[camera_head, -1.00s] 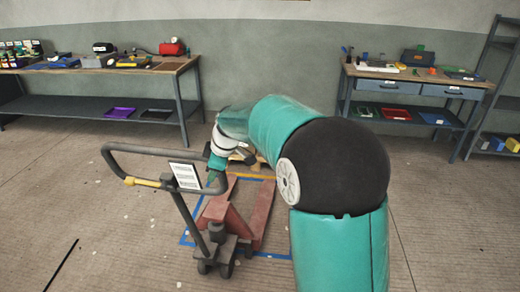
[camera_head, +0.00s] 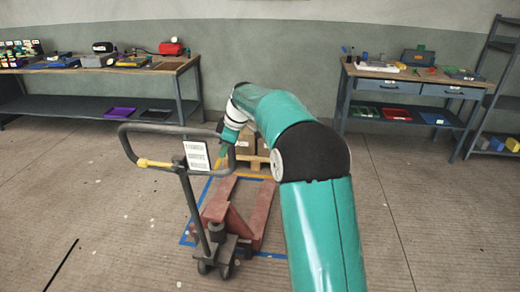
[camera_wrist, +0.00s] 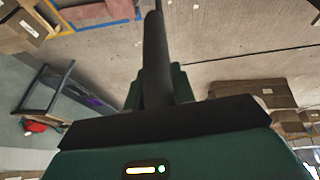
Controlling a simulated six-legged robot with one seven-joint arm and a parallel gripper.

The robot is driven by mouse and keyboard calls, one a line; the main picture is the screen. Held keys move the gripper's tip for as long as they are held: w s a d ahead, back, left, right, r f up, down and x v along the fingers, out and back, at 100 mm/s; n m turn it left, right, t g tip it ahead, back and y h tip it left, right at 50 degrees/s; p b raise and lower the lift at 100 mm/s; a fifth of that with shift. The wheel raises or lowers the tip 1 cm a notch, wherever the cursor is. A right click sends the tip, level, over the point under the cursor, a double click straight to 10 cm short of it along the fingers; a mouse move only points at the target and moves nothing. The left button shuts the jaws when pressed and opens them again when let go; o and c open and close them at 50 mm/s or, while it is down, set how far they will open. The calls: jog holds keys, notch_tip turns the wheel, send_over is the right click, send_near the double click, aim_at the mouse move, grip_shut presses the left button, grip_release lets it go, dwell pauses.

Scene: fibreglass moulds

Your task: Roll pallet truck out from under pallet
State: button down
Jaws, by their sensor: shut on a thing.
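The red pallet truck (camera_head: 215,212) stands on the floor with its two forks pointing away from me. Its dark handle loop (camera_head: 150,128) rises at the front left, with a yellow lever and a white label. My gripper (camera_head: 224,152) is at the loop's right side. In the wrist view my gripper (camera_wrist: 156,95) is shut on the dark handle bar (camera_wrist: 155,45). The wooden pallet (camera_head: 258,161) with cardboard boxes (camera_head: 270,143) is behind the truck, partly hidden by my arm. Whether the fork tips are under it cannot be made out.
Blue and yellow tape (camera_head: 187,228) marks the floor around the truck. A workbench (camera_head: 150,68) stands at the back left, another (camera_head: 420,80) at the back right beside a shelf rack (camera_head: 495,110).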

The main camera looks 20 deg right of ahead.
jog(key=shift+d+r, duration=0.25)
jog(key=shift+r, duration=0.15)
jog(key=c, duration=1.4)
grip_release()
jog(key=shift+c, duration=0.2)
jog(key=o, duration=0.4)
jog(key=shift+s+r, duration=0.1)
jog(key=shift+s, duration=0.1)
jog(key=shift+c, duration=0.2)
jog(key=shift+w+a+f, duration=0.1)
jog(key=shift+a+f, duration=0.1)
jog(key=shift+a, duration=0.05)
